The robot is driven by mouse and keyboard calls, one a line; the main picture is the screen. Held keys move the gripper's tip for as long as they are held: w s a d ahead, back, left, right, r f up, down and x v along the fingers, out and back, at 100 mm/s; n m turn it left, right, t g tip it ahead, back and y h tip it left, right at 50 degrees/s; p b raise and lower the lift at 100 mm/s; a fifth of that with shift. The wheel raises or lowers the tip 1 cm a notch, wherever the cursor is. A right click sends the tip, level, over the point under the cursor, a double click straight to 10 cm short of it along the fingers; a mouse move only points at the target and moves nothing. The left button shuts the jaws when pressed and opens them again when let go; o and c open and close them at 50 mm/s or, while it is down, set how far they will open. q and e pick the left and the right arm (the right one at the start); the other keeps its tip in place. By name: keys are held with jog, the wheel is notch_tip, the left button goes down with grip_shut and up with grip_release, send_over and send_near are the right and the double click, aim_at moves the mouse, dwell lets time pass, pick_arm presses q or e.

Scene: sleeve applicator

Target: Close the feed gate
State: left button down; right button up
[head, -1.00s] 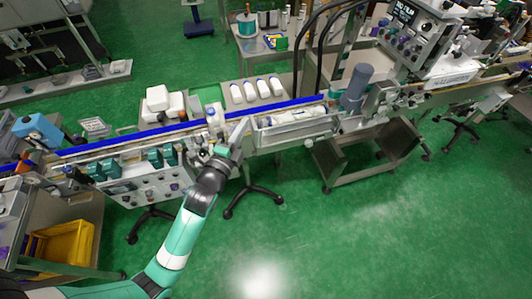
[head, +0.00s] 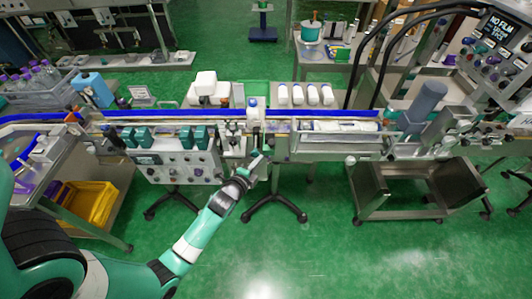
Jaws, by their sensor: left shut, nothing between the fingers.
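My left gripper (head: 260,163) is shut and empty at the front edge of the conveyor (head: 180,116), just right of the control panel. A white bottle with a blue top (head: 253,107) stands upright on the conveyor behind it. I cannot pick out the feed gate with certainty. Small metal fittings (head: 233,138) sit by the conveyor just left of the gripper, too small to tell apart, and the gripper and wrist hide part of this area. My right gripper is not in view.
A control panel (head: 178,172) with teal blocks is left of my gripper. A metal trough (head: 335,143) holding white items is to the right, with a grey cylinder (head: 425,102) beyond. A yellow bin (head: 92,203) stands at left.

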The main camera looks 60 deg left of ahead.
aim_at(270, 146)
pick_arm(q)
jog(key=x, duration=0.2)
jog(key=b+x, duration=0.1)
jog(key=x, duration=0.1)
jog(key=r+x, duration=0.1)
jog(key=x, duration=0.1)
jog(key=shift+w+a, duration=0.2)
jog(key=shift+w, duration=0.05)
jog(key=w+a+b, duration=0.3)
jog(key=a+b, duration=0.2)
jog(key=a, duration=0.3)
jog(key=shift+w+a+f, duration=0.2)
jog(key=shift+w+a, duration=0.2)
jog(key=p+v, duration=0.3)
jog(key=shift+d, duration=0.25)
jog(key=p+v, duration=0.3)
jog(key=v, duration=0.7)
jog(key=shift+s+d+f, duration=0.25)
jog(key=shift+s, duration=0.1)
